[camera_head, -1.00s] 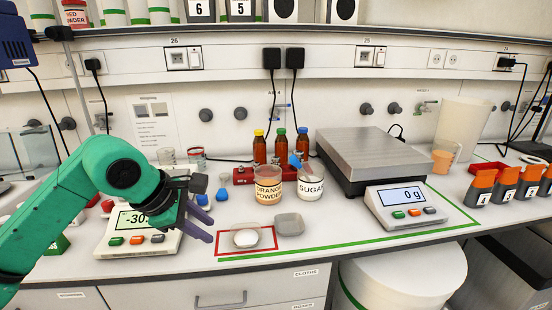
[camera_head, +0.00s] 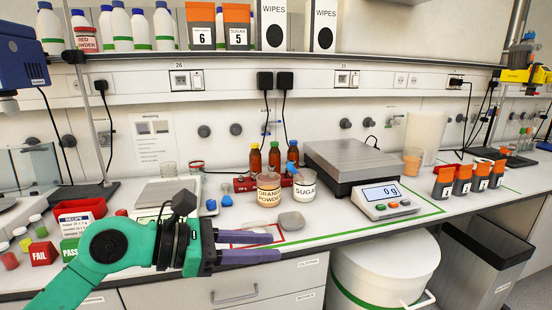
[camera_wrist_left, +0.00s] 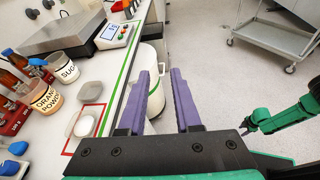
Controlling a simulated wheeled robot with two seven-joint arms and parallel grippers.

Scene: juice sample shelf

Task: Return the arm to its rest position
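My left gripper (camera_head: 278,248) is in front of the bench's front edge in the head view, fingers pointing right. In the left wrist view, its two purple fingers (camera_wrist_left: 160,72) are spread apart with nothing between them. My green left arm comes in from the lower left and hides part of the bench edge. My right gripper (camera_wrist_left: 251,127) shows small and dark at the right of the left wrist view, over open floor; its fingers are too small to read. It is out of the head view.
A dish with white content (camera_wrist_left: 84,126) lies in the red-outlined square, beside a grey dish (camera_head: 292,221). Orange powder (camera_head: 268,190) and sugar (camera_head: 304,187) jars stand behind. A white drum (camera_head: 385,270) stands below the bench. A grey cart (camera_wrist_left: 270,45) stands beyond open floor.

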